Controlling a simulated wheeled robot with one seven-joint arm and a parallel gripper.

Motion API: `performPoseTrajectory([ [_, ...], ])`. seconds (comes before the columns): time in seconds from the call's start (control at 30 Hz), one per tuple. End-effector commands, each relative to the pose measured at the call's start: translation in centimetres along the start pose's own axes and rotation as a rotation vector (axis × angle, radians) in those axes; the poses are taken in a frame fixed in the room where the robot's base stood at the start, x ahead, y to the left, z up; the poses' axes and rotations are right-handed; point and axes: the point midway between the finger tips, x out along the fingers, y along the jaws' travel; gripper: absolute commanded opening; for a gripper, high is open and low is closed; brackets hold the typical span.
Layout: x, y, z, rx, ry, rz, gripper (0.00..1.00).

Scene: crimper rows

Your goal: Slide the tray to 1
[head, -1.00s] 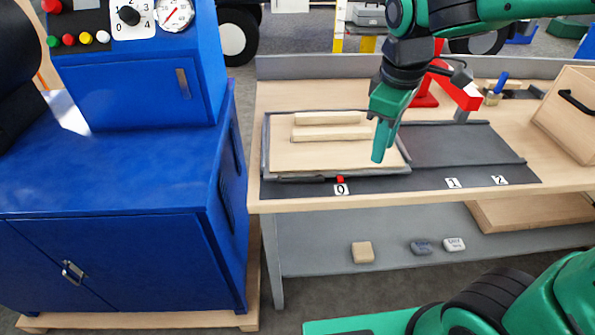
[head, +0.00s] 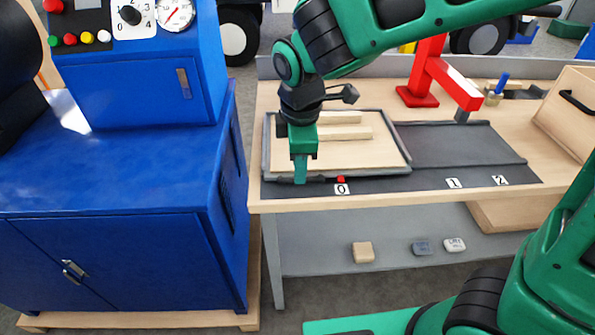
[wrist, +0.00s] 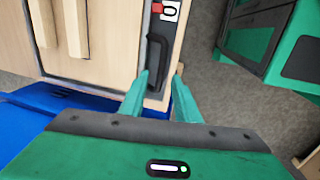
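The tray (head: 375,155), a pale wooden board in a dark grey rim with two wooden slats on it, lies at the left end of a dark track on the workbench. Its red pointer (head: 341,180) is at the label 0 (head: 341,189). The label 1 (head: 454,183) is further right. My gripper (head: 300,180) is at the tray's front left edge. In the wrist view, my gripper (wrist: 161,75) is open, its fingers apart near the end of a dark handle (wrist: 155,55) on the tray's edge. Whether the fingers touch it, I cannot tell.
The label 2 (head: 500,180) is right of 1. The dark track (head: 460,145) right of the tray is clear. A red press (head: 432,75) stands behind it, a wooden box (head: 572,105) at right. A blue cabinet (head: 110,250) stands left of the bench.

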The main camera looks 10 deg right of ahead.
Motion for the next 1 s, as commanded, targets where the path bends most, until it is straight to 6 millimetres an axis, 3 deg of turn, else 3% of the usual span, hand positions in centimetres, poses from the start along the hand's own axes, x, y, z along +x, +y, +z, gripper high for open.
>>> performPoseTrajectory([
  [0.23, 2.8, 0.0, 0.1, 0.002, -0.001, -0.001, 0.29],
  [0.6, 3.3, 0.0, 0.1, 0.002, 0.000, 0.000, 0.29],
  [0.63, 3.3, 0.0, 0.1, 0.002, 0.000, 0.000, 0.27],
  [0.73, 3.3, 0.0, 0.1, 0.002, 0.000, 0.000, 0.03],
  [0.77, 3.3, 0.0, 0.1, 0.002, 0.000, 0.001, 0.00],
  [1.0, 3.3, 0.0, -0.1, 0.000, 0.002, 0.002, 0.00],
])
